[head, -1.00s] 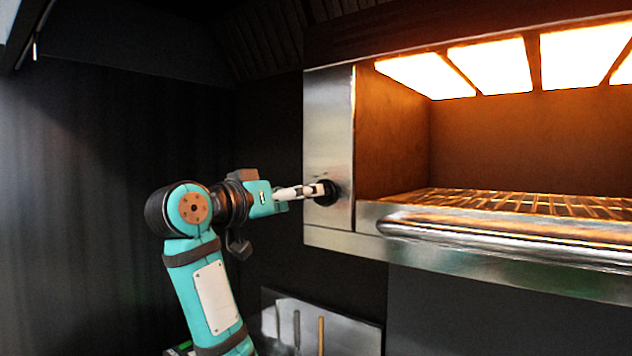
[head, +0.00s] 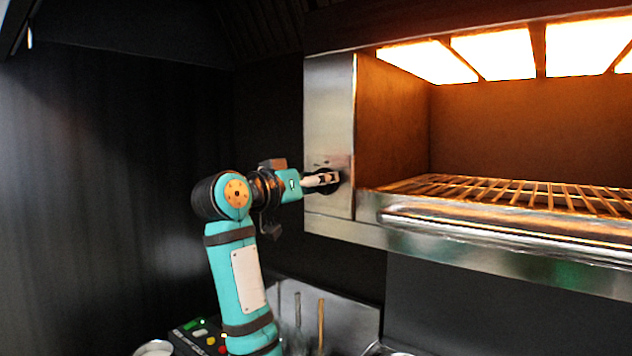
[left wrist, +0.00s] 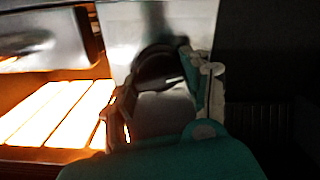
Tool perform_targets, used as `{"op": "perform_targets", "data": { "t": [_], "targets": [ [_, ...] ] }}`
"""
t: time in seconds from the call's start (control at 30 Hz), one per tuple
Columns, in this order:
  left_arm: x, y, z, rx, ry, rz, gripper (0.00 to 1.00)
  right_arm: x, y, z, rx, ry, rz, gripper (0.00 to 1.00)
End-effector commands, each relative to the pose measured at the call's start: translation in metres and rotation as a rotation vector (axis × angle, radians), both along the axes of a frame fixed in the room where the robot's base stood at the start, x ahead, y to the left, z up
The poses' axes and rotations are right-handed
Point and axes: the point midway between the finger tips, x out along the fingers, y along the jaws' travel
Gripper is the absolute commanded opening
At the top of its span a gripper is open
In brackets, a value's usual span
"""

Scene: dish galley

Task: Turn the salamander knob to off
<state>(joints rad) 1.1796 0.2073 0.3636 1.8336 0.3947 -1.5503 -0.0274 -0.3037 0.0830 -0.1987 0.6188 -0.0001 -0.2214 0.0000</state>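The salamander knob (head: 333,184) is a dark round knob low on the steel side panel left of the glowing opening. In the head view it is partly hidden by my left gripper (head: 322,180), which reaches in from the left. In the left wrist view, the knob (left wrist: 160,66) shows as a dark ring, with my left gripper's (left wrist: 158,75) fingers spread apart on either side. I cannot tell whether the fingertips touch the knob. The knob's pointer direction is not readable. My right gripper is not in view.
The salamander's steel panel (head: 328,110) stands beside its lit cavity with a wire rack (head: 500,190); the heaters (head: 492,55) glow. A steel front bar (head: 480,228) runs under the rack. Below stand a steel panel (head: 350,322) and a box with coloured buttons (head: 200,335).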

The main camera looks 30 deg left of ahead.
Motion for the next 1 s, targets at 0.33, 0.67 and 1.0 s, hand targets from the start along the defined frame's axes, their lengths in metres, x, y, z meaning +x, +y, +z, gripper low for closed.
{"op": "perform_targets", "data": {
  "t": [0.33, 0.67, 1.0],
  "targets": [
    [0.0, 0.0, 0.0, 0.008, -0.001, 0.0, 0.15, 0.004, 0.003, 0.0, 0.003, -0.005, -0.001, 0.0],
    [-0.001, 0.001, -0.001, 0.143, -0.012, 0.005, 0.15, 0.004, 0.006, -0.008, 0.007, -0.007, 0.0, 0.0],
    [-0.001, 0.0, 0.0, 0.445, -0.034, 0.004, 0.15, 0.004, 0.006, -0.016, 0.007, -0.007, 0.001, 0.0]
  ]
}}
